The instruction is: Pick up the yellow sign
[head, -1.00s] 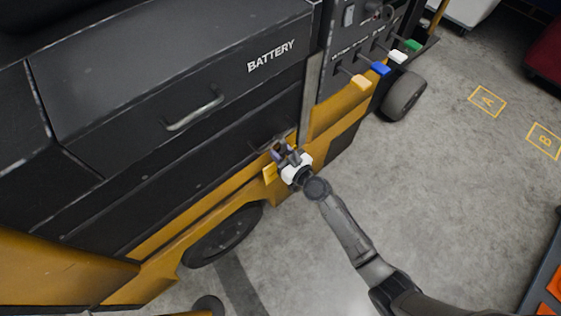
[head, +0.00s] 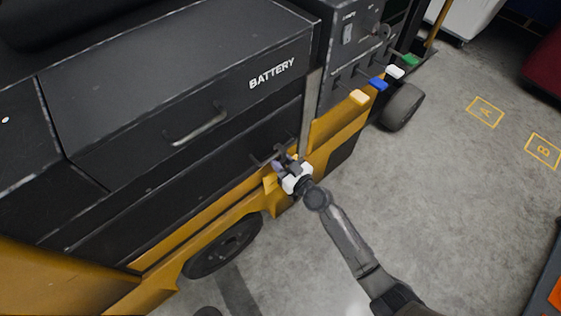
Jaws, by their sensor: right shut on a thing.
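The yellow sign (head: 270,183) shows as a small yellow piece at the lower side of the black and yellow vehicle, just left of my right gripper. My right gripper (head: 283,166) is at the vehicle's side below the BATTERY panel, shut on the sign. The gripper hides much of the sign, and the exact grip is too small to see. A small dark hook or bracket (head: 263,159) shows right beside the fingers; I cannot tell whether the sign still touches it. My left gripper is not in view.
The vehicle (head: 150,140) fills the left and top, with a drawer handle (head: 199,125) and several coloured levers, including a blue one (head: 378,84). The grey floor (head: 425,190) is clear to the right, with painted A and B marks. A dark-edged tote or rack (head: 545,275) stands at the lower right.

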